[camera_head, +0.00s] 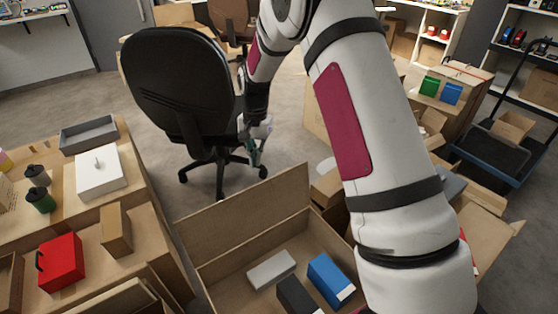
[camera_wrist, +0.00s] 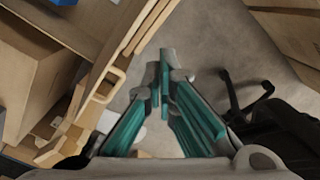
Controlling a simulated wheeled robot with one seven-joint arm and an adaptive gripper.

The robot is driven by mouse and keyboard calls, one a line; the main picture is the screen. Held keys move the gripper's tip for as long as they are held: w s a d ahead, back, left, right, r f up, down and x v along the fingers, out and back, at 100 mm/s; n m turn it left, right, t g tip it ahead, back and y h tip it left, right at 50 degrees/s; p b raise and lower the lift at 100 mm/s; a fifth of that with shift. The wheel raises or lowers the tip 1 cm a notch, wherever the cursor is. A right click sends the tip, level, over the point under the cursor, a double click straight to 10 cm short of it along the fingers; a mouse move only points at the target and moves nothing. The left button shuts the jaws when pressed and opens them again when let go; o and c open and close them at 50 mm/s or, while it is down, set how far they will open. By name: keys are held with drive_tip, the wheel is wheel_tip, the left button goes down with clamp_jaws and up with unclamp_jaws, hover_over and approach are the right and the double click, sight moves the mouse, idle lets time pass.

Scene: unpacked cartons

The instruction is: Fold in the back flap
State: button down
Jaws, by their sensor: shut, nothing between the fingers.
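The open carton (camera_head: 228,266) stands at the bottom middle of the head view. Its back flap (camera_head: 245,212) stands up along the far edge, tilted slightly outward. Inside lie a grey box (camera_head: 271,270), a blue box (camera_head: 328,277) and a black box (camera_head: 296,294). My gripper (camera_head: 254,160) is in the air beyond the back flap, apart from it. In the wrist view my gripper (camera_wrist: 161,62) has its teal fingers together, with nothing between them. My arm hides the carton's right side.
A black office chair (camera_head: 185,88) stands just left of and behind my gripper. A table (camera_head: 152,232) with a red box (camera_head: 60,262) and a white box (camera_head: 98,172) is at left. More cartons (camera_head: 457,88) stand at right. Bare floor lies behind the carton.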

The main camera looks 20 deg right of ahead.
drive_tip(key=w+d+r+n+t, duration=0.3)
drive_tip(key=d+n, duration=0.5)
drive_tip(key=n, duration=0.1)
wheel_tip(320, 180, down, 9)
drive_tip(key=n+t+b, duration=0.1)
drive_tip(key=b, duration=0.2)
drive_tip(key=shift+s+d, duration=0.3)
drive_tip(key=shift+d, duration=0.1)
drive_tip(key=shift+s, duration=0.15)
